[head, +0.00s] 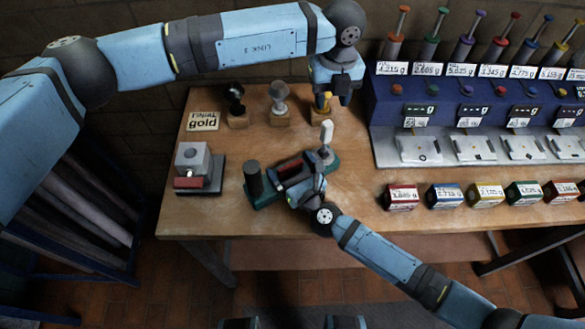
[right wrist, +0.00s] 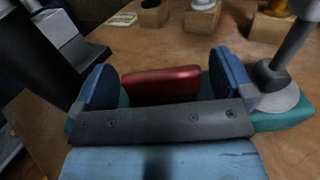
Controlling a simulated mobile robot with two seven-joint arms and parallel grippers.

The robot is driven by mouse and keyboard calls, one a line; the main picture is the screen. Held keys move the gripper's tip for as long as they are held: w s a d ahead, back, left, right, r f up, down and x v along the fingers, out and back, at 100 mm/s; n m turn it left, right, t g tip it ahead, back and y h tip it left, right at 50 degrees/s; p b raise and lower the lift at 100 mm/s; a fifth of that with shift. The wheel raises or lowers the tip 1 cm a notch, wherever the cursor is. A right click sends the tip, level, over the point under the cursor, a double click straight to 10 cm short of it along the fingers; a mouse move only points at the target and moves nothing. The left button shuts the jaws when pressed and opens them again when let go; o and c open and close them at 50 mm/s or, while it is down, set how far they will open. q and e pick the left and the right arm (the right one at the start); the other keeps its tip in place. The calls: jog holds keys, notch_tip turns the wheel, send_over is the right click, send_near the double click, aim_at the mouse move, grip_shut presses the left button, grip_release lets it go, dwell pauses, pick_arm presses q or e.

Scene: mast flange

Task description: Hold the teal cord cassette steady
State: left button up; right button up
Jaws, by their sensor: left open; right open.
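The teal cord cassette (head: 262,199) lies on the wooden table. It has a dark upright cylinder at its left end, a pale-topped post (head: 326,140) at its right end and a red block between them. It also shows in the right wrist view (right wrist: 292,119). My right gripper (head: 297,178) is open over the middle of the cassette. In the right wrist view its blue finger pads stand on either side of the red block (right wrist: 160,84), with gaps visible. My left gripper (head: 335,96) is open at the back of the table, by a yellow piece (head: 322,102) on a wooden block. Whether it touches the piece is unclear.
Two more wooden blocks with a dark knob (head: 236,98) and a grey knob (head: 279,98) stand left of the yellow piece. A grey box device (head: 193,160) sits at left. A blue rack (head: 385,112) and several labelled boxes (head: 401,197) fill the right.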

aim_at(328, 124)
pick_arm(q)
jog(key=shift+o, duration=0.4)
pick_arm(e)
jog(key=c, duration=1.2)
pick_arm(q)
jog(key=shift+o, duration=0.4)
jog(key=m, duration=0.6)
jog(key=shift+s+d+t, duration=0.25)
jog(key=shift+s+t, duration=0.05)
jog(key=shift+s, duration=0.1)
pick_arm(e)
jog(key=shift+o, duration=0.2)
pick_arm(q)
jog(key=f+m+t, duration=0.1)
jog(key=f+m, duration=0.2)
jog(key=m, duration=0.5)
jog(key=w+f+m+t+y, duration=0.1)
jog(key=f+m, duration=0.3)
jog(key=m, duration=0.5)
jog(key=a+f+m+t+y, duration=0.1)
jog(key=f+m, duration=0.2)
jog(key=m, duration=0.5)
jog(key=shift+w+f+m, duration=0.2)
jog(key=shift+f+m, duration=0.1)
jog(key=shift+m, duration=0.1)
